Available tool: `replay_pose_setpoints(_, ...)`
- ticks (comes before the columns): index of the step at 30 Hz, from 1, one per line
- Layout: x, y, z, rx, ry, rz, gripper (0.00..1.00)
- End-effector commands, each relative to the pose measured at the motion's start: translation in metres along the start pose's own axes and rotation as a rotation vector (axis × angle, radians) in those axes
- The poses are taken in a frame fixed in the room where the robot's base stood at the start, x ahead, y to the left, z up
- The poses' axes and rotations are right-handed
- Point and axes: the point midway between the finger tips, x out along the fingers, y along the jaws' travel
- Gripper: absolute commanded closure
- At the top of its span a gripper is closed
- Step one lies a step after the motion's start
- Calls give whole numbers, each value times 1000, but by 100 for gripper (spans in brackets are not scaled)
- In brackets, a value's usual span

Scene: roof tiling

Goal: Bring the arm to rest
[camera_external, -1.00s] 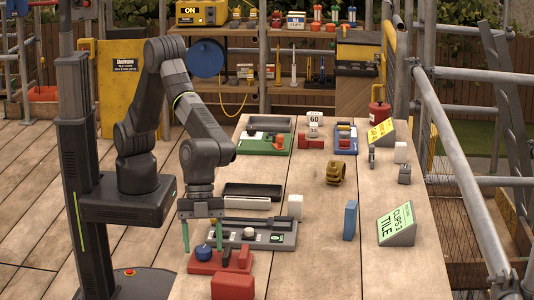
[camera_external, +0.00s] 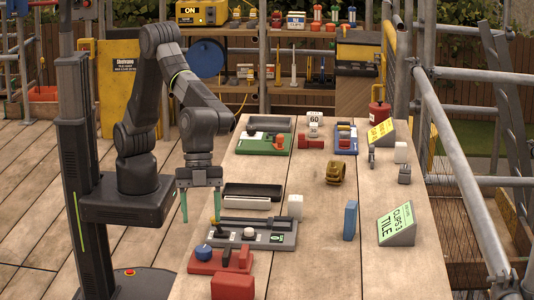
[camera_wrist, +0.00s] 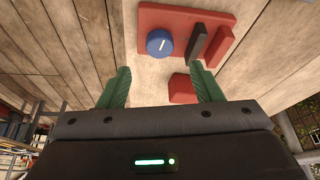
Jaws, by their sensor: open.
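My gripper (camera_external: 200,204) hangs pointing down above the near left part of the wooden bench top (camera_external: 315,255). Its two green fingers are spread apart with nothing between them. In the wrist view my gripper (camera_wrist: 160,88) also shows open and empty. Below it is a red base (camera_external: 207,265) with a blue knob (camera_external: 203,252) and upright dark and red pieces. In the wrist view the red base (camera_wrist: 182,20), the blue knob (camera_wrist: 160,43) and a red block (camera_wrist: 182,89) lie beyond the fingers. The fingers look apart from these things.
A grey panel (camera_external: 285,240) with a dial lies beside the gripper, and a red block (camera_external: 233,286) stands at the near edge. A blue block (camera_external: 350,220), a white block (camera_external: 295,206), a brass ring (camera_external: 335,172) and a green sign (camera_external: 398,224) stand farther right. Scaffold rails bound the right side.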

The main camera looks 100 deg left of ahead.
Motion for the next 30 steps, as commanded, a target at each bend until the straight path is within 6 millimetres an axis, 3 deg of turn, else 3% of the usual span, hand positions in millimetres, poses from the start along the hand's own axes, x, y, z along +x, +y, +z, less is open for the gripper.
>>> replay_pose_setpoints(12, 84, 0, 0, -2, -1, -1, 41)
replay_pose_setpoints(30, 79, 3, -2, -318, 0, -133, 41)
